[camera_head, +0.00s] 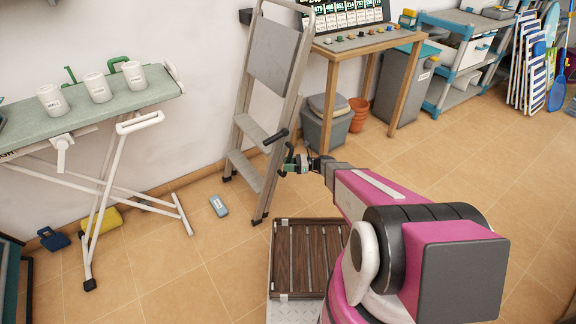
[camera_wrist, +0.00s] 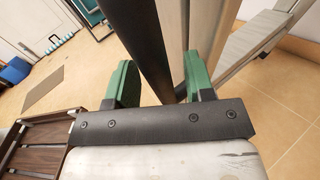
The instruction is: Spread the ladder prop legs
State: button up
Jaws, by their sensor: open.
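The grey stepladder (camera_head: 272,55) stands upright against the wall, its front and rear frames close together. Its lower treads (camera_head: 243,172) face left. A black bar (camera_head: 276,137) sticks out from its right side. My gripper (camera_head: 287,160) is at that side, just below the bar's end. In the wrist view my gripper (camera_wrist: 158,72) has its green fingers apart. A dark bar (camera_wrist: 146,35) runs between them in the picture, with a pale ladder rail (camera_wrist: 172,30) behind it. I cannot tell whether the fingers touch the bar. The rear legs' lower ends are mostly hidden.
An ironing board (camera_head: 100,110) with three white cups stands at left.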

grip_shut()
jog(key=shift+w+d+f, duration=0.15)
jog(key=shift+w+d, duration=0.2)
jog(key=shift+d, duration=0.05)
jog(key=w+d+n+t+h, duration=0.1)
jog(key=w+d+h, duration=0.3)
jog(key=w+d, duration=0.4)
jog(key=shift+d+f+n+h, duration=0.35)
jog(key=shift+d+n, duration=0.45)
jog(key=shift+d, duration=1.1)
grip_release()
jog(key=shift+d, duration=0.1)
jog(key=shift+r, duration=0.1)
jog(key=v, duration=1)
jog(key=shift+d+r, duration=0.15)
jog(key=shift+d, duration=0.2)
